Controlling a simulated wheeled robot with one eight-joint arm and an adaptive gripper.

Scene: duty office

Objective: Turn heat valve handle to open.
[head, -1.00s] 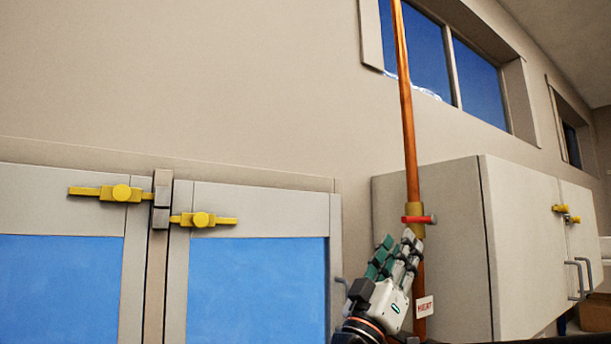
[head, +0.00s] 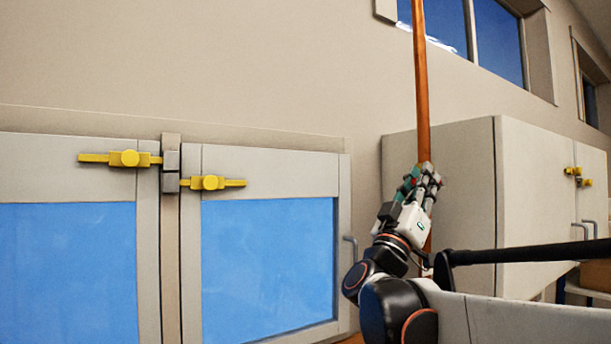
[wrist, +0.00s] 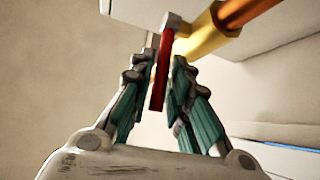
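The valve's red handle (wrist: 160,75) sticks out from its brass valve body (wrist: 203,36) on a copper pipe (wrist: 248,12) in the wrist view. The handle lies between the two fingers of my gripper (wrist: 166,62), with a narrow gap seeming to show beside it. The fingers look apart around the handle, but contact near the tips is hard to judge. In the head view my gripper (head: 424,175) is at the upright copper pipe (head: 421,90), and its fingers hide the handle and most of the valve body.
A light grey wall cabinet (head: 455,200) stands right behind the pipe. Another cabinet with blue panels (head: 268,265) and yellow latches (head: 208,183) is at the left. Windows (head: 497,42) are high at the right. The bare wall (head: 250,70) fills the upper left.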

